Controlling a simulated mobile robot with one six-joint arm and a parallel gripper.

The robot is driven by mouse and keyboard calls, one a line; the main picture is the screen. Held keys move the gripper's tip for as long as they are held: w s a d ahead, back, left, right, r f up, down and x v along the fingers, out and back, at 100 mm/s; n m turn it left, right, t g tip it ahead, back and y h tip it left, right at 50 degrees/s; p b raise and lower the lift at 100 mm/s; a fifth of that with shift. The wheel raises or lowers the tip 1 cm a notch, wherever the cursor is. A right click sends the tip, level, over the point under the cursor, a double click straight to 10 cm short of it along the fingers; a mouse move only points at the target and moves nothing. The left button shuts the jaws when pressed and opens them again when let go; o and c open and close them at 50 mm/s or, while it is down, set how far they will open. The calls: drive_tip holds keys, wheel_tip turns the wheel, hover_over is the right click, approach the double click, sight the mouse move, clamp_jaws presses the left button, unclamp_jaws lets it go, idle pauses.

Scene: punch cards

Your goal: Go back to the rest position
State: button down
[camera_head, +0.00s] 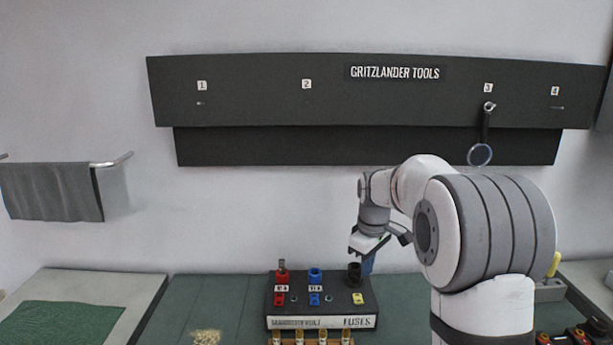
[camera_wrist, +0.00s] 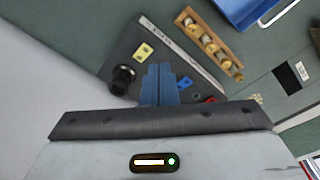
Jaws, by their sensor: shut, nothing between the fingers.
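My gripper (camera_head: 367,262) is shut and empty, with its blue fingers pressed together. In the head view it hangs just above the right rear of the black fuse box, close to the black socket (camera_head: 354,272). In the wrist view the blue fingertips (camera_wrist: 158,82) show over the fuse box (camera_wrist: 150,62), between the yellow label and the blue label. The black socket (camera_wrist: 123,79) lies to the left of the fingers there. The fingers look apart from it.
The fuse box (camera_head: 321,299) also bears red and blue sockets. A wooden rack (camera_head: 312,340) of brass fuses stands in front. A dark tool board (camera_head: 250,95) hangs on the wall, with a magnifier (camera_head: 480,154) on hook 3. Green mat (camera_head: 58,325) lies left.

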drive_tip(key=s+r+m+t, duration=0.1)
drive_tip(key=s+r+m, duration=0.15)
drive_tip(key=s, duration=0.55)
drive_tip(key=s+r+m+t, duration=0.1)
drive_tip(key=s+r+m, duration=0.15)
drive_tip(key=s, duration=0.65)
drive_tip(key=s+f+m, duration=0.3)
drive_tip(key=s+m, duration=0.1)
drive_tip(key=s, duration=0.9)
drive_tip(key=shift+s+t, duration=0.2)
drive_tip(key=shift+t, duration=0.1)
drive_tip(key=shift+a+f, duration=0.1)
